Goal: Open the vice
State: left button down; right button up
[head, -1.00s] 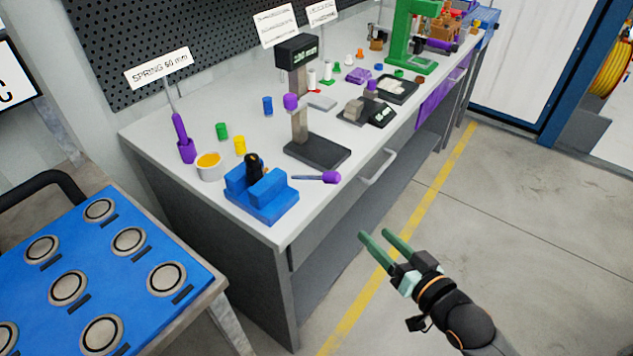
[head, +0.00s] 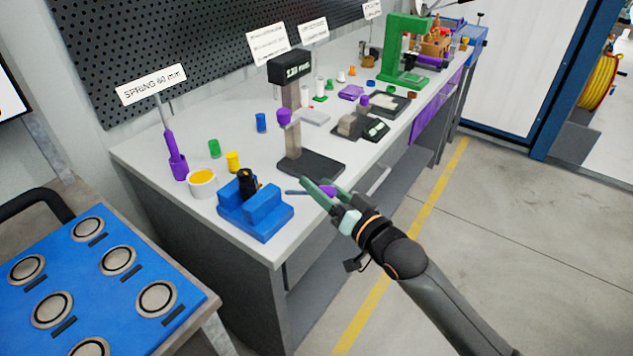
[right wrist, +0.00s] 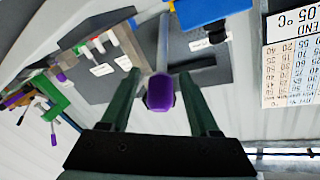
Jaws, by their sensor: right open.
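The blue vice (head: 262,217) stands on the near corner of the workbench, with a dark part (head: 246,184) upright between its jaws. Its handle, a thin rod with a purple grip (head: 329,191), points right over the bench's front edge. In the right wrist view the purple grip (right wrist: 160,93) lies between my fingers, and part of the blue vice (right wrist: 205,12) shows at the top. My right gripper (head: 318,184) is open around or just above the grip; its fingers partly hide it in the head view. Contact cannot be told. My left gripper is not in view.
A gauge stand (head: 310,164) with a dark base stands just behind the handle. A white cup (head: 203,184) with yellow contents and a purple tool (head: 176,160) are left of the vice. A blue tray table (head: 85,285) stands at near left. The floor at right is clear.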

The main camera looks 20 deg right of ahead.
jog(key=shift+x, duration=0.85)
grip_shut()
dwell(0.9)
